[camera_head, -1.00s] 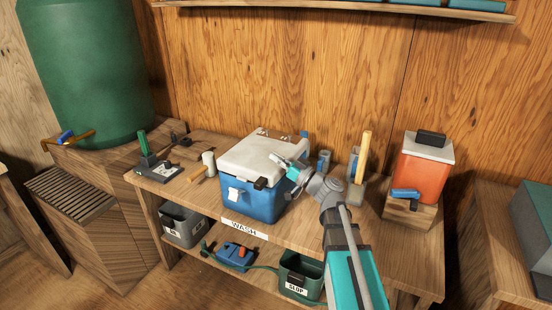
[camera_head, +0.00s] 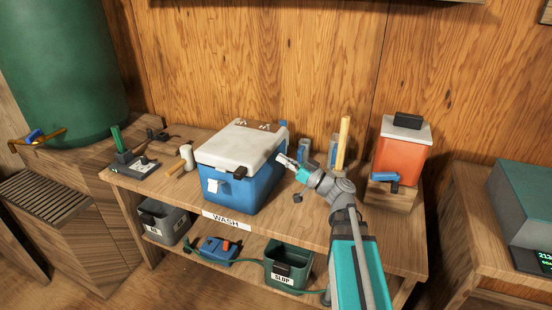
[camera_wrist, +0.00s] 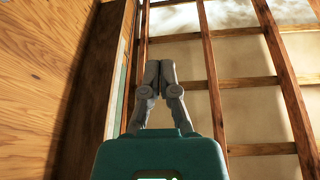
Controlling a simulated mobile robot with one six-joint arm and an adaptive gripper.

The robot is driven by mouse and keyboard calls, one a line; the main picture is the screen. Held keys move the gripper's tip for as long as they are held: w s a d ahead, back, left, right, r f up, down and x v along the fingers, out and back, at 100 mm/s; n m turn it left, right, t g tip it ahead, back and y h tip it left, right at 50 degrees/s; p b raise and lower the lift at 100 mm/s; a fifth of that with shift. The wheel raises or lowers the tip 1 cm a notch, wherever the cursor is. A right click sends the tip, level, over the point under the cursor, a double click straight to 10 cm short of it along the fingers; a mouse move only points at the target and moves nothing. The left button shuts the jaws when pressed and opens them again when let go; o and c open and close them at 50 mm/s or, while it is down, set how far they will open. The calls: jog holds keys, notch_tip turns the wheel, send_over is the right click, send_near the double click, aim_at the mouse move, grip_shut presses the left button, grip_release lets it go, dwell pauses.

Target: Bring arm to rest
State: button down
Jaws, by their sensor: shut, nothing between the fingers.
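My gripper (camera_head: 280,157) is at the right edge of the blue cooler (camera_head: 230,193) in the head view, its tips overlapping the cooler's side near the white lid (camera_head: 238,145). I cannot tell whether they touch it. The lid is closed. In the wrist view my gripper (camera_wrist: 160,66) points up toward roof beams, its fingers together with nothing between them. My teal arm reaches up from the bottom of the head view.
The wash bench (camera_head: 282,236) also bears an orange container (camera_head: 401,155) at right and a wooden handle (camera_head: 343,142) standing behind my arm. A slop bin (camera_head: 289,262) and a blue box (camera_head: 217,250) sit on its lower shelf. A green tank (camera_head: 60,75) stands at left.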

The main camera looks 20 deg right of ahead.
jog(key=shift+f, duration=0.1)
dwell(0.4)
jog(key=s+a+f+m+g+h, duration=0.1)
jog(key=s+a+f+g+h, duration=0.15)
jog(key=a+f+g, duration=0.35)
jog(key=s+a+f+m+g+h, duration=0.1)
jog(key=s+a+f+g+h, duration=0.15)
jog(key=f, duration=0.55)
jog(key=s+d+f+m+g+h, duration=0.55)
jog(key=s+f+h, duration=0.25)
jog(key=f+h, duration=0.35)
notch_tip(320, 180, up, 15)
jog(key=p, duration=1.4)
jog(key=shift+a+r+m+p, duration=0.2)
jog(key=shift+a+m+p, duration=0.1)
jog(key=shift+m, duration=0.15)
